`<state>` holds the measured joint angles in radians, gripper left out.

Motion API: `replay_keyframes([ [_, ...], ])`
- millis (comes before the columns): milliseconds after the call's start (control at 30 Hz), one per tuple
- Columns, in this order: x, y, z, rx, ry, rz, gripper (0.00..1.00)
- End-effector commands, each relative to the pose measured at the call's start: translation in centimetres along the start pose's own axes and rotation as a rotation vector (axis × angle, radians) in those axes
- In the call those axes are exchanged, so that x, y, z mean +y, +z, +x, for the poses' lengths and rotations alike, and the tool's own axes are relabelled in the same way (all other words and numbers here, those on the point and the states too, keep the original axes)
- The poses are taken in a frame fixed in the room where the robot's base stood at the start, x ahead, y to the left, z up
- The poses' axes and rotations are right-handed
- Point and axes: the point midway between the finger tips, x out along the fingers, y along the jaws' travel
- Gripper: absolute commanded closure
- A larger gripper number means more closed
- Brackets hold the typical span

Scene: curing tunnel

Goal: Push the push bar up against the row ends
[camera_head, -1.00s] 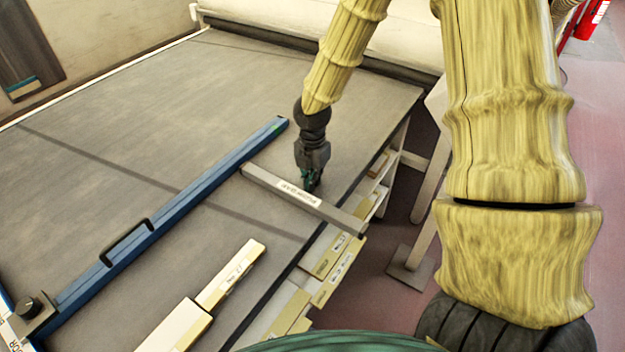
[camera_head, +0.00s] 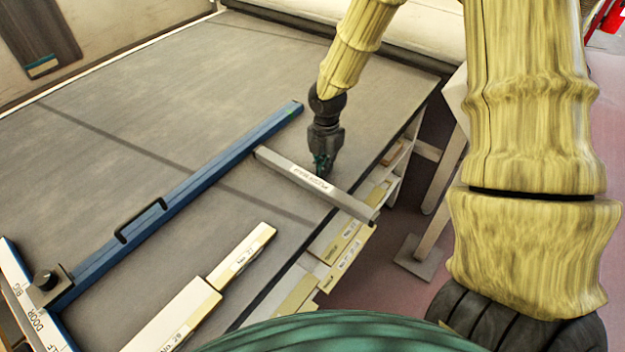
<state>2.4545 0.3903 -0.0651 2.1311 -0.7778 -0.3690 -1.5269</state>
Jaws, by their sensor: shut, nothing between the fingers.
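The push bar (camera_head: 346,202) is a grey square bar with a white label. It lies across the grey bench top near its right edge, and its right end overhangs that edge. My gripper (camera_head: 321,170) points down, closed and empty, at the bar's far side near its middle. Whether its tips touch the bar I cannot tell. On the bar's near side lies a row of cream blocks: a narrow one labelled No. 27 (camera_head: 241,252) and a wider one (camera_head: 176,318) nearer me. A strip of bare bench shows between the bar and the narrow block's end.
A blue rail (camera_head: 205,180) with a black handle (camera_head: 142,220) runs along the row's left side, past the bar's left end. Labelled cream boxes (camera_head: 335,243) sit below the bench edge. Bare bench (camera_head: 190,85) lies beyond.

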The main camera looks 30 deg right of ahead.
Motion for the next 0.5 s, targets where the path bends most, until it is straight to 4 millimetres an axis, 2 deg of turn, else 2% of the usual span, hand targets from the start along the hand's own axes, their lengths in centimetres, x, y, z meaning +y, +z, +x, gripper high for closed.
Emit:
replay_keyframes([
  [500, 0.0, -0.99, 0.0, 0.0, -0.001, 0.0, 1.0],
])
